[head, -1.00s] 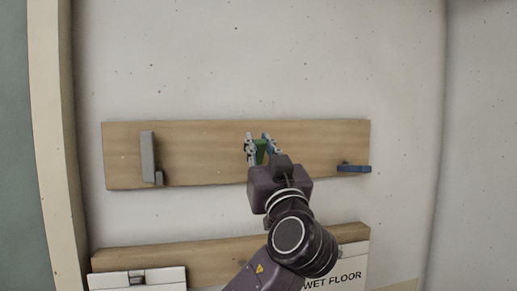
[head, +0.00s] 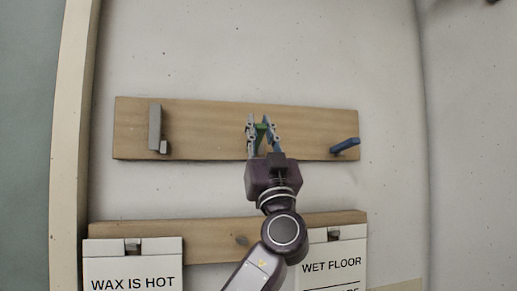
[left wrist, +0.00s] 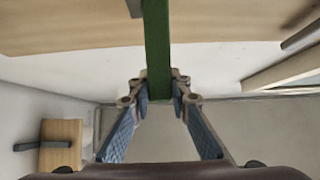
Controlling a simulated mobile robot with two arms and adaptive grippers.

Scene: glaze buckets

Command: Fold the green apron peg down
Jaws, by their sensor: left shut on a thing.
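The green apron peg (head: 261,132) is on the upper wooden board, near its middle, mostly hidden by my left gripper (head: 264,127). In the left wrist view the green peg (left wrist: 157,45) is a long green bar that runs from the top down between my left fingertips (left wrist: 160,90). The gripper is shut on it, with a finger on each side. How far the peg stands out from the board is hard to tell. My right gripper is not in view.
The upper board (head: 210,132) also bears a grey upright peg (head: 155,128) at left and a blue peg (head: 345,146) sticking out at right. Below, a lower board (head: 220,250) carries a "WAX IS HOT" sign (head: 130,266) and a "WET FLOOR" sign (head: 335,258).

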